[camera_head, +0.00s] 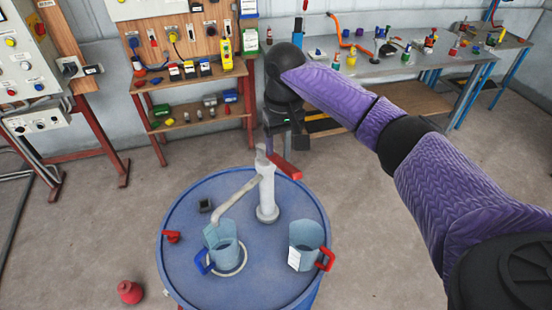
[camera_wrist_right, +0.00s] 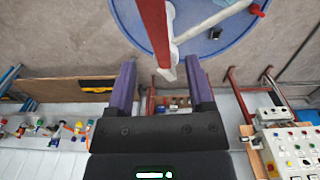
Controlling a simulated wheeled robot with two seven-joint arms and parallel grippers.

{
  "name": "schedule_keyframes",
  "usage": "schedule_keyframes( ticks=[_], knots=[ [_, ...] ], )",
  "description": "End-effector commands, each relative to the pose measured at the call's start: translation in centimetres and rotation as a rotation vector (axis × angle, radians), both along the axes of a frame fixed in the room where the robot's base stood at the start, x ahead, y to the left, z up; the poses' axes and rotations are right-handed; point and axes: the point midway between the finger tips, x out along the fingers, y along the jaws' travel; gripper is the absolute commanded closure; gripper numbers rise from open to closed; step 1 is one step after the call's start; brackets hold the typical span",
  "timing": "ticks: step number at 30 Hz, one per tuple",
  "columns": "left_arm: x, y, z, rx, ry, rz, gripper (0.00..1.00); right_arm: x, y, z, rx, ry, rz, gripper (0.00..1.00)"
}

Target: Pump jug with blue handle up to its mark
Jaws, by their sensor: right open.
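The jug with the blue handle (camera_head: 223,252) stands upright on a blue drum (camera_head: 272,283). The pale pump (camera_head: 267,190) rises from the drum, and its spout (camera_head: 238,201) reaches over this jug. Its fill level and mark cannot be made out. My right gripper (camera_head: 283,128) is open above and behind the lever. In the wrist view its purple fingers (camera_wrist_right: 161,78) stand apart on either side of the lever's line. My left gripper is out of view.
A second jug with a red handle (camera_head: 305,238) stands on the drum's right. A small black block (camera_head: 205,205) and a red valve (camera_head: 172,237) are at its left. A red weight-like object (camera_head: 130,291) is on the floor. Benches with tools line the back wall.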

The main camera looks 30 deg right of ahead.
Motion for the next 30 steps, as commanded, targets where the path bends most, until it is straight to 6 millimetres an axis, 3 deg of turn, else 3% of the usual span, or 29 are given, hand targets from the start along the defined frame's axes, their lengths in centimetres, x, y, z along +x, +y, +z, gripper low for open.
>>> schedule_keyframes(
  ticks=[3, 9, 20, 27, 30],
  knots=[
    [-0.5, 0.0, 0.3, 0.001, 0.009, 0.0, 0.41, -0.1, 0.0, -3.0, 0.0, 0.005, -0.001, 0.32],
    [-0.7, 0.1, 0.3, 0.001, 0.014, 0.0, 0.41, -0.1, 0.0, -6.9, -0.001, 0.003, 0.0, 0.32],
    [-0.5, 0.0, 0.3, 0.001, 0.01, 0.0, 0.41, -0.1, 0.0, -8.0, -0.001, -0.001, 0.0, 0.32],
    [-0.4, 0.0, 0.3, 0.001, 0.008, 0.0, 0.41, -0.1, 0.0, -8.0, -0.001, -0.001, 0.0, 0.83],
    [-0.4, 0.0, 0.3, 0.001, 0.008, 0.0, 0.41, -0.1, 0.0, -8.0, -0.001, 0.0, 0.0, 1.0]
  ],
)
